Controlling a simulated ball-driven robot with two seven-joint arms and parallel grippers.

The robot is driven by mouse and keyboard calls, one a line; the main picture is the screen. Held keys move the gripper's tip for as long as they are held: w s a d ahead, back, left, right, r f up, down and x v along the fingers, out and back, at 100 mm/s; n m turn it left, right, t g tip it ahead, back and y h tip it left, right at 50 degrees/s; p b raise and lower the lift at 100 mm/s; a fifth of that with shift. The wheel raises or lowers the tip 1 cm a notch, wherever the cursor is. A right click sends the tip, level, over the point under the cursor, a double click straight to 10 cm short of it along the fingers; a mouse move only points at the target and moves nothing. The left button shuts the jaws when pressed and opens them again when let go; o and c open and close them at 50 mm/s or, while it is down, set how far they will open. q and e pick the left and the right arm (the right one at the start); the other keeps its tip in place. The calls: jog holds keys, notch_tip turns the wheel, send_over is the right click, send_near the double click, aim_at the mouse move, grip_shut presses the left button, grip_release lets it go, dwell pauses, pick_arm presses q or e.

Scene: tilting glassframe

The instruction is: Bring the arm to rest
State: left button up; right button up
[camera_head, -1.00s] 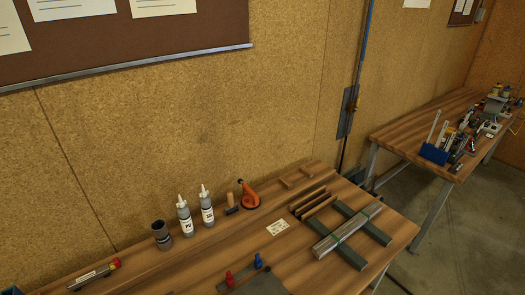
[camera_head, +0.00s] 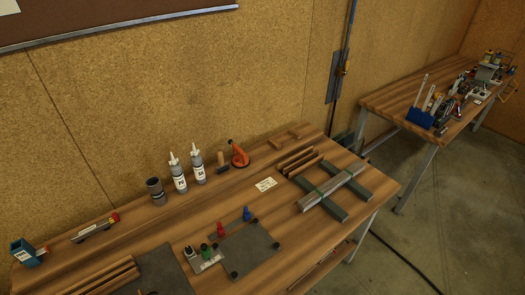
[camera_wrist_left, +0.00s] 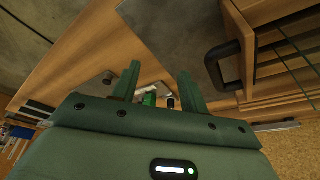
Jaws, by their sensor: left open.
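My left gripper (camera_wrist_left: 160,82) shows in the left wrist view with its two dark green fingers spread apart. It is open, and I see nothing held between the fingers. Beyond the fingertips are a grey plate (camera_wrist_left: 165,35), a small green part (camera_wrist_left: 149,99) and wooden surfaces. I cannot tell the gap between fingers and bench. Neither of my arms shows in the head view, and my right gripper is in neither view.
The workbench (camera_head: 150,235) carries a grey plate (camera_head: 255,258) with red and blue clamps, two bottles (camera_head: 178,175), an orange tool (camera_head: 239,155), wooden strips (camera_head: 297,162) and metal bars (camera_head: 332,190). A second bench (camera_head: 395,105) stands at the right, with floor between.

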pick_arm(q)
jog(key=s+f+m+g, duration=0.1)
jog(key=s+f, duration=0.3)
jog(key=s, duration=0.6)
jog(key=s+a+f+g, duration=0.1)
jog(key=s+f, duration=0.4)
jog(key=s, duration=0.5)
jog(key=s+f+m+g, duration=0.1)
jog(key=s+f, duration=0.3)
jog(key=s, duration=0.6)
notch_tip(320, 180, down, 30)
jog(key=b, duration=3)
jog(key=shift+s+f+b, duration=0.25)
jog(key=shift+s+b, duration=0.05)
jog(key=shift+b, duration=0.1)
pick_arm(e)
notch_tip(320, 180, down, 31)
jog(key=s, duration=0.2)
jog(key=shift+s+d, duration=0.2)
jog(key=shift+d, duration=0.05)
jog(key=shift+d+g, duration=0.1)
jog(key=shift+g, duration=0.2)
